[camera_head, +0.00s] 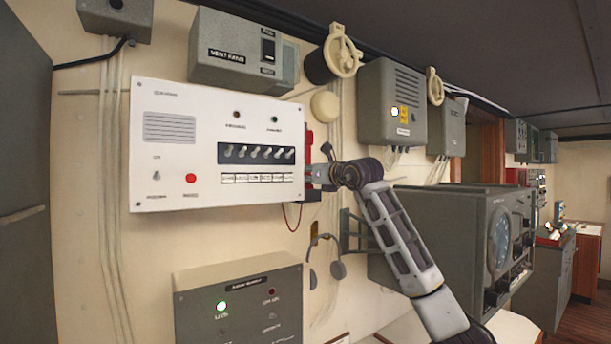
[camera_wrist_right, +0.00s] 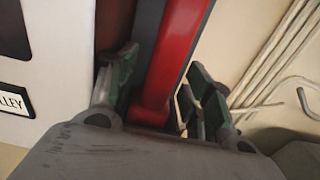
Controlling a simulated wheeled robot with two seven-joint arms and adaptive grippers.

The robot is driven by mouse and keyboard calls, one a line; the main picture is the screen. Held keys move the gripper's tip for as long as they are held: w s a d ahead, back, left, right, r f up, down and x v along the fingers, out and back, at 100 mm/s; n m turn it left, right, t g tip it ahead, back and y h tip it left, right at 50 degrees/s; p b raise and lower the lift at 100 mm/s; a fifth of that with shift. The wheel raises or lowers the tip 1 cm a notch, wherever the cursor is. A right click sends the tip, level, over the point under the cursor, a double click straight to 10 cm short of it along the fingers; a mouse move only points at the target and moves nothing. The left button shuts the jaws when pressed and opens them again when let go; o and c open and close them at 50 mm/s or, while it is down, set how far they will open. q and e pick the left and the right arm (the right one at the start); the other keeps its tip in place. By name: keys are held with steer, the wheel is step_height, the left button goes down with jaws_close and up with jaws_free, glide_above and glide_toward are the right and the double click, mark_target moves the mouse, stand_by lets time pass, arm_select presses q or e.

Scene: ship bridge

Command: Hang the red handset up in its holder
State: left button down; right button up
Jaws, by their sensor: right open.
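The red handset (camera_head: 308,141) is upright against the right edge of the white intercom panel (camera_head: 170,175), with a thin cord looping below it. Its red body also shows in the right wrist view (camera_wrist_right: 183,45), running up between my fingers. My right gripper (camera_head: 318,176) is at the handset's lower part. In the right wrist view the right gripper (camera_wrist_right: 155,95) is open, with one finger on each side of the handset. A dark strip, perhaps the holder (camera_wrist_right: 147,35), lies along the handset's left side. Whether the handset is fully seated cannot be told. My left gripper is out of view.
A headset (camera_head: 325,262) hangs on the wall below the handset. A grey box with lamps (camera_head: 240,300) is below the panel. A radar console (camera_head: 450,235) stands to the right behind my right arm. Pipes (camera_wrist_right: 275,60) run along the wall.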

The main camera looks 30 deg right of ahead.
steer(key=shift+s+d, duration=0.15)
steer(key=shift+s, duration=0.55)
steer(key=shift+s+d, duration=0.15)
steer(key=shift+s, duration=0.5)
steer(key=s, duration=0.4)
steer(key=shift+d, duration=0.15)
